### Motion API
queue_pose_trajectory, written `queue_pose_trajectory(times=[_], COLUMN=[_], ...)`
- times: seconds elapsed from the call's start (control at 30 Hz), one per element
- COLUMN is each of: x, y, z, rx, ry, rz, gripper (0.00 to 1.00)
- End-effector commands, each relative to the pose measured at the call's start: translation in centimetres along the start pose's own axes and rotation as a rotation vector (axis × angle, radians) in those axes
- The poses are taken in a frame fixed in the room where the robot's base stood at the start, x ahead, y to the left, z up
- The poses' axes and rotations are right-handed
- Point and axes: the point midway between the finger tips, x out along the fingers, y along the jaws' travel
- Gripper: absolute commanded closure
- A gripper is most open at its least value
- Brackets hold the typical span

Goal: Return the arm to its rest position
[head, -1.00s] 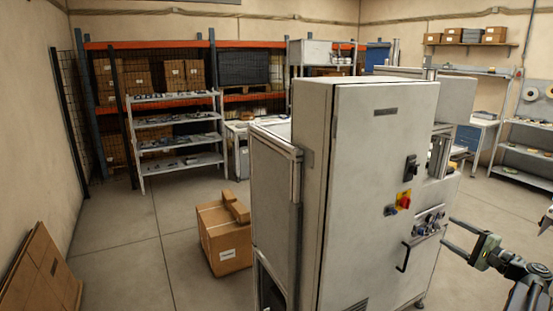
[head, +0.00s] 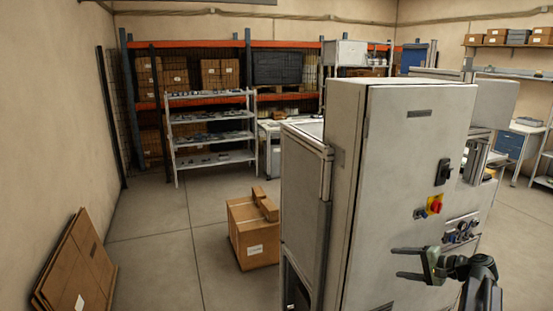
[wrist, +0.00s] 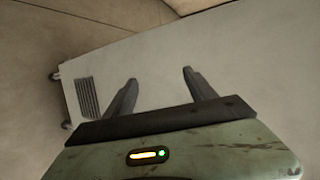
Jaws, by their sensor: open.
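My gripper (head: 408,263) is at the lower right of the head view, in front of the grey control cabinet (head: 410,150). Its two fingers are apart and nothing is between them. My dark arm reaches in from the bottom right edge. In the wrist view the open fingers (wrist: 158,88) point toward a pale cabinet panel (wrist: 190,62) with a dark vent grille (wrist: 88,97). I cannot tell the exact gap between fingers and panel. No tape reels show clearly in the current views.
The cabinet carries a red and yellow switch (head: 434,205). A cardboard box (head: 252,240) stands on the floor left of it. Flattened cardboard (head: 77,265) leans at the left wall. A white shelf rack (head: 212,137) stands at the back. Floor (head: 160,250) between them is clear.

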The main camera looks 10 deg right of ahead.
Motion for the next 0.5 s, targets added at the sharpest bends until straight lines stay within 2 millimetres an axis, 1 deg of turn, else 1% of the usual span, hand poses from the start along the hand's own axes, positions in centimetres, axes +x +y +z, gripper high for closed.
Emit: queue_pose_trajectory(times=[0.03,0.07,0.1,0.17,0.2,0.23,0.27,0.3,0.4,0.5], x=[3.2,5.0,7.3,10.3,12.1,13.2,14.1,15.0,16.0,16.1], y=[0.3,0.8,1.4,2.7,3.6,4.4,5.1,6.1,7.9,8.9], z=[3.4,5.3,8.1,12.3,15.3,17.6,19.8,22.4,27.6,30.7], rx=[-0.049,-0.083,-0.135,-0.225,-0.291,-0.348,-0.406,-0.482,-0.664,-0.807], ry=[-0.054,-0.087,-0.133,-0.201,-0.249,-0.284,-0.316,-0.356,-0.431,-0.472], rz=[0.074,0.129,0.205,0.326,0.410,0.477,0.543,0.628,0.810,0.942], gripper=[0.35,0.35,0.35,0.35,0.35,0.35,0.35,0.35,0.35,0.35])
